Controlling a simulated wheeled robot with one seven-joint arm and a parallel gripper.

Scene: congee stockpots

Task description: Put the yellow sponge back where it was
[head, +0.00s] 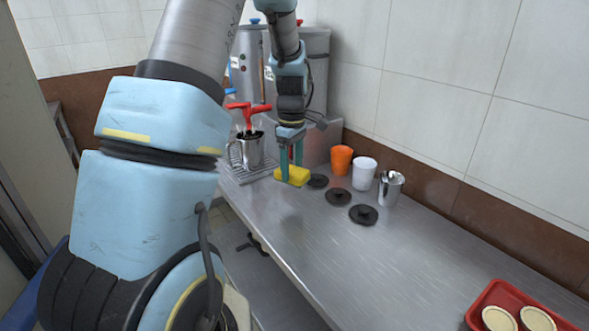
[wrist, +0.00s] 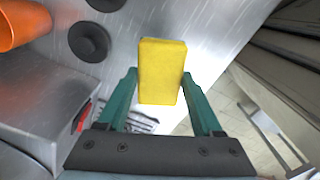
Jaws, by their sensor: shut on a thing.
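The yellow sponge (head: 292,176) is between the teal fingers of my gripper (head: 291,163), near the counter's front edge. In the wrist view, the sponge (wrist: 162,70) sits upright in the picture between both fingertips of my gripper (wrist: 160,82), which are shut on its sides. Whether its underside touches the counter I cannot tell. The steel counter (head: 300,226) runs along the wall.
Several dark round lids (head: 338,197) lie right of the sponge. Behind them stand an orange cup (head: 342,160), a white cup (head: 364,174) and a steel canister (head: 390,188). A steel mug (head: 248,152) stands left, near the stockpots (head: 249,75). A red tray (head: 476,311) is front right.

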